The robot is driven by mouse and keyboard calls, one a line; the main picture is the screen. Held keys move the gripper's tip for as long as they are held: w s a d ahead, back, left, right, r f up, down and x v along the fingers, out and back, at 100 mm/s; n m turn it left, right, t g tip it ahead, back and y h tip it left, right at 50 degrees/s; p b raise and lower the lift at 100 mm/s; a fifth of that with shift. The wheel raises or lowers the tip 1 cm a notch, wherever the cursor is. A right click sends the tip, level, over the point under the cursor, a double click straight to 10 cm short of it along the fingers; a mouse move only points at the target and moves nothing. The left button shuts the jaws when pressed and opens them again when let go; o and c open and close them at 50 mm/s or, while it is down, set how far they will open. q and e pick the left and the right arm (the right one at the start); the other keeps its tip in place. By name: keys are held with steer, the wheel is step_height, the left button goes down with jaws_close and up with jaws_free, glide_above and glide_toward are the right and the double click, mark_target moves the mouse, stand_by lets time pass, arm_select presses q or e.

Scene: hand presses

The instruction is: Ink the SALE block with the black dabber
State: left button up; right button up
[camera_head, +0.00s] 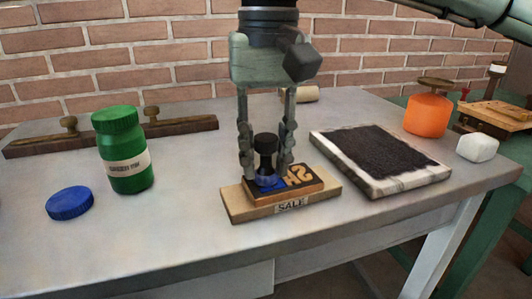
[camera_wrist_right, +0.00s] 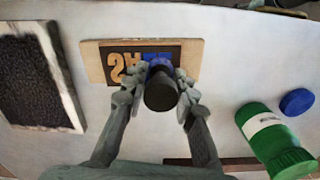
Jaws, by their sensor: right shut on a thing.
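My right gripper (camera_head: 266,172) points down over the SALE block and is shut on a dabber (camera_head: 266,145) with a black knob and a blue lower part. The dabber stands upright on or just over the block; contact is hard to tell. The block (camera_head: 300,182) has a dark face with raised, mirrored orange letters and sits on a wooden base labelled SALE (camera_head: 330,190). In the right wrist view the dabber (camera_wrist_right: 161,93) covers part of the block (camera_wrist_right: 125,65). Blue shows around the dabber there; the covered letters are hidden. My left gripper is not in view.
A framed black pad (camera_head: 375,150) lies right of the block. A green bottle (camera_head: 125,155) and blue lid (camera_head: 70,203) are at left. A wooden rack (camera_head: 180,126) is behind. An orange container (camera_head: 427,115) and white lump (camera_head: 477,148) sit at right. The front table (camera_head: 160,250) is clear.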

mark_target(266, 137)
stand_by(0.6)
step_height(266, 137, up, 4)
steer(key=p, duration=0.3)
steer(key=shift+f, duration=0.15)
